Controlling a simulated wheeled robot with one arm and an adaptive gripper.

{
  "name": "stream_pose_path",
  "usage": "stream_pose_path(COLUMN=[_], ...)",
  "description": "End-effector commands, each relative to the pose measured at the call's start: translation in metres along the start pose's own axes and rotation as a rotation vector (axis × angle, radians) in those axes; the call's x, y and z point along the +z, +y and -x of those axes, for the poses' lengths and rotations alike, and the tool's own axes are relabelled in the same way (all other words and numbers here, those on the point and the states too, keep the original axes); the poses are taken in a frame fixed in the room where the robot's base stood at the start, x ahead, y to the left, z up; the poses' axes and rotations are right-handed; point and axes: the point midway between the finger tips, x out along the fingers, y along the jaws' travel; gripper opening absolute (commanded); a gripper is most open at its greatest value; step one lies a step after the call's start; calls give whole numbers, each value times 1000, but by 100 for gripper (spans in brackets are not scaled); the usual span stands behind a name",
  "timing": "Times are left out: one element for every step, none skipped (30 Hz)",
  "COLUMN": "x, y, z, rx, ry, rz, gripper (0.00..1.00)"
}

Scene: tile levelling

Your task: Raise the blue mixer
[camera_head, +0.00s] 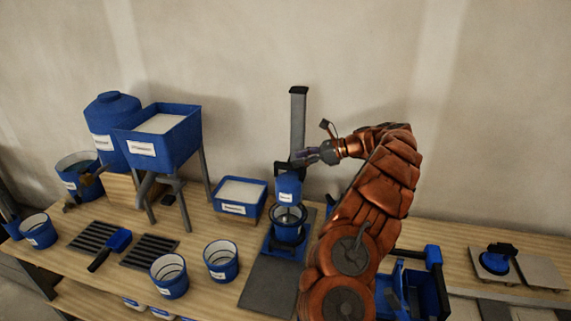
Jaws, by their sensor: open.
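The blue mixer (288,187) is mounted on a tall grey column (298,122) at the back middle of the bench. Its blue head sits low, just above a blue bucket (289,220) that stands on the mixer's base. I cannot tell how far its lower end reaches into the bucket. My gripper (299,157) is open beside the column, just above the mixer head. Its fingers point left. Whether they touch the mixer is too small to tell.
Blue buckets (221,260) stand front left of the mixer. A blue tray (239,198) of white material and a hopper (160,140) on legs stand left. My arm hides the bench right of the mixer. A blue crate (429,290) and tiles (541,271) lie right.

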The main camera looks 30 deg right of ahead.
Motion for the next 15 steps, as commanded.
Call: stream_pose_path(x=[-6, -8, -10, -11, -12, -12, -12, -12, -12, -12, -12, -11, -11, -11, -11], y=[-5, -7, -9, -10, -11, -11, -11, -12, -11, -11, -11, -12, -12, -12, -12], z=[5, 8, 10, 12, 12, 12, 11, 10, 8, 5, 2, -2, -5, -9, -14], rx=[-14, -20, -27, -30, -33, -34, -35, -35, -34, -33, -33, -33, -33, -33, -32], ry=[1, 0, 0, -1, -1, -1, -1, -1, -1, -1, -1, -1, -1, -1, 0], rz=[-16, -22, -27, -31, -33, -35, -36, -37, -37, -36, -37, -37, -37, -38, -38], gripper=[48, 48, 48, 48, 48, 48, 48, 48, 48, 48, 48, 48, 48, 48, 48])
